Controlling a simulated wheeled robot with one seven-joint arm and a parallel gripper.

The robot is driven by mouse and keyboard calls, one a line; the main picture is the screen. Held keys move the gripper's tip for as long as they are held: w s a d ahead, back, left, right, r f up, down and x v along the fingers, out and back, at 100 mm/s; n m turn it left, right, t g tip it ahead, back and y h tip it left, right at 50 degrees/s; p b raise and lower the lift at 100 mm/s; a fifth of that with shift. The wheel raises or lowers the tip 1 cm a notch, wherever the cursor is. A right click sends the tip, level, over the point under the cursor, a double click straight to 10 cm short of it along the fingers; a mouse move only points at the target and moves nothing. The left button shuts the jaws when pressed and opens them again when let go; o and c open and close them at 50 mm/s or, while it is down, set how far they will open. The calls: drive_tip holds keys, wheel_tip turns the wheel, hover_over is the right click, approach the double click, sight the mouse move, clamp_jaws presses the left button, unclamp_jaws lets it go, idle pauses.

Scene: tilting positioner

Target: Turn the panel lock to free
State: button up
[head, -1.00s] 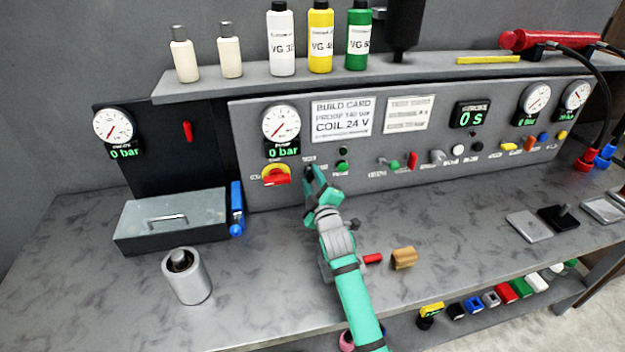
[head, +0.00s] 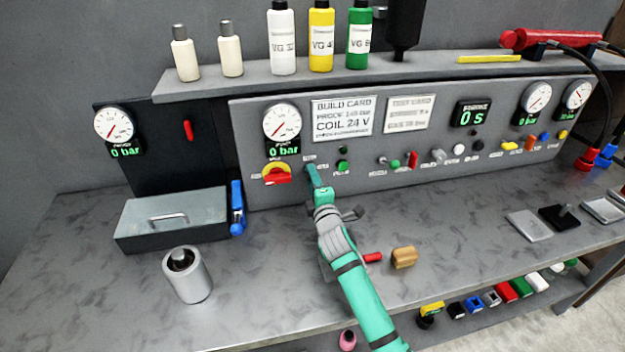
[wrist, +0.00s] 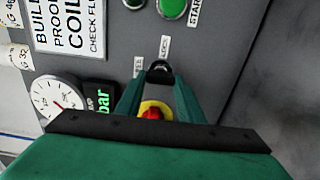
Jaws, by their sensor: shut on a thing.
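The panel lock (wrist: 158,67) is a small dark knob on the grey panel (head: 250,140), with a "LOCK" label beside it in the wrist view. My gripper (wrist: 159,80) has its two green fingers on either side of the lock and is shut on it. In the head view my gripper (head: 312,172) reaches the panel just right of the red and yellow switch, and its fingers hide the lock. I cannot read which position the lock points to.
The red and yellow switch (head: 276,174) is close on the left, and a green start button (head: 343,166) is close on the right. A gauge (head: 282,123) is above. A red piece (head: 373,257) and a tan block (head: 403,257) lie on the bench near my arm.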

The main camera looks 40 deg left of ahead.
idle(0.3)
drive_tip(key=o, duration=1.1)
drive_tip(key=shift+c, duration=0.2)
drive_tip(key=shift+d, duration=0.1)
drive_tip(key=v, duration=1)
drive_tip(key=shift+s+d, duration=0.2)
drive_tip(key=shift+s, duration=0.1)
